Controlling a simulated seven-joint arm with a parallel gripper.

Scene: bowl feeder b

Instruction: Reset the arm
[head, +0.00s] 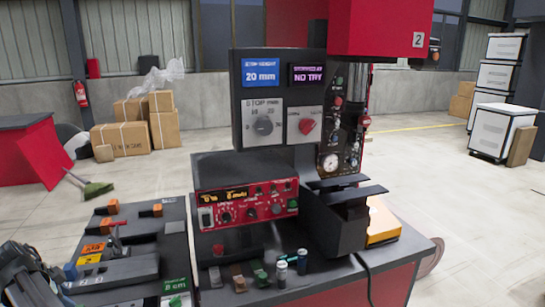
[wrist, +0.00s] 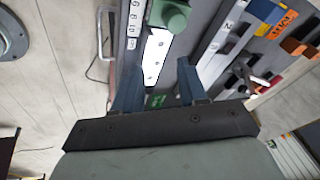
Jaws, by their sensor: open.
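My gripper (wrist: 158,88) shows in the wrist view with its two blue-grey fingers apart and nothing visible between them. Beyond the fingers are a pale metal strip (wrist: 153,55) and a green knob (wrist: 170,16). In the head view, part of my dark arm is at the lower left edge, beside the grey bench panel (head: 120,270). A small blue part near it may be a fingertip; I cannot tell. The feeder machine (head: 262,120) stands in the middle, with a blue "20 mm" display (head: 261,74) and a purple "NO TRY" display (head: 307,74).
A red control box (head: 247,205) sits low on the machine. Small cylinders (head: 302,262) and coloured switches (head: 239,277) stand before it. Orange-handled parts (head: 107,227) lie on the left panel. Cardboard boxes (head: 124,139) and white crates (head: 503,130) stand behind on open floor.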

